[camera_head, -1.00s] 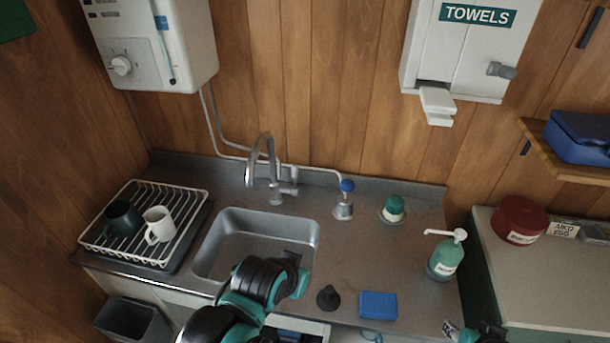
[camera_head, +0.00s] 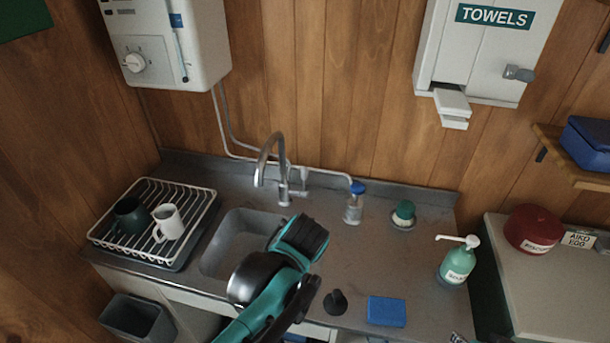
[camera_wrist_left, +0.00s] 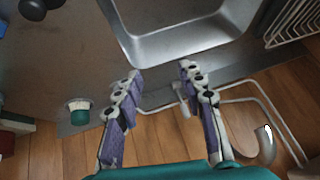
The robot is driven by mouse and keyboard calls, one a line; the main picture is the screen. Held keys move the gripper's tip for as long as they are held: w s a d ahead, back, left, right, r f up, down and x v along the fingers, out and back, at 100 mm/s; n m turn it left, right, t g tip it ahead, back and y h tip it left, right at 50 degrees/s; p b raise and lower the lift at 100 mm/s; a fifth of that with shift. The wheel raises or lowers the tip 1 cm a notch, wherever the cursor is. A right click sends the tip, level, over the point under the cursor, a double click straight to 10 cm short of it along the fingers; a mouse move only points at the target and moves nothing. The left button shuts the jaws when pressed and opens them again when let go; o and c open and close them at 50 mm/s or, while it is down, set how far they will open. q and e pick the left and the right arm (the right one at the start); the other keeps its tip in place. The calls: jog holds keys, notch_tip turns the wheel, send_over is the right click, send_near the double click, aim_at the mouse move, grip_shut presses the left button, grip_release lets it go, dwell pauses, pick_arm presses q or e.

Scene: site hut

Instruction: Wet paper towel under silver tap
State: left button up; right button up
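The silver tap (camera_head: 271,160) with a curved spout stands behind the steel sink (camera_head: 226,248). In the left wrist view, a curved silver spout (camera_wrist_left: 266,146) shows at lower right. My left arm reaches over the sink's right side in the head view, where its fingers are hidden. In the left wrist view my left gripper (camera_wrist_left: 161,70) is open and empty, fingers apart beside the sink rim (camera_wrist_left: 150,66). A small part of my right gripper (camera_head: 458,338) shows at the bottom edge; its state is unclear. No paper towel is distinguishable; the towel dispenser (camera_head: 480,50) hangs on the wall.
A blue-topped fitting (camera_head: 354,204) and a green-capped item (camera_head: 403,214) stand right of the tap. A soap bottle (camera_head: 457,262), blue sponge (camera_head: 386,311) and black plug (camera_head: 335,301) sit on the counter's right side. A dish rack (camera_head: 152,222) with two mugs stands left.

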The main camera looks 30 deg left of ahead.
pick_arm(q)
jog(key=w+a+n+y+b, duration=0.2)
jog(key=w+a+n+y, duration=0.3)
jog(key=w, duration=0.8)
jog(key=n+y+b, duration=0.2)
jog(key=n+y, duration=0.4)
jog(key=y, duration=0.2)
send_near(306, 172)
jog(key=x, duration=0.3)
jog(key=shift+t, duration=0.4)
jog(key=b+x, duration=0.1)
jog(key=x, duration=0.6)
jog(key=shift+a+f+b, duration=0.1)
jog(key=shift+f+b, duration=0.05)
jog(key=shift+b, duration=0.25)
jog(key=shift+w+a, duration=0.2)
jog(key=shift+a, duration=0.2)
grip_shut()
jog(key=shift+s, duration=0.1)
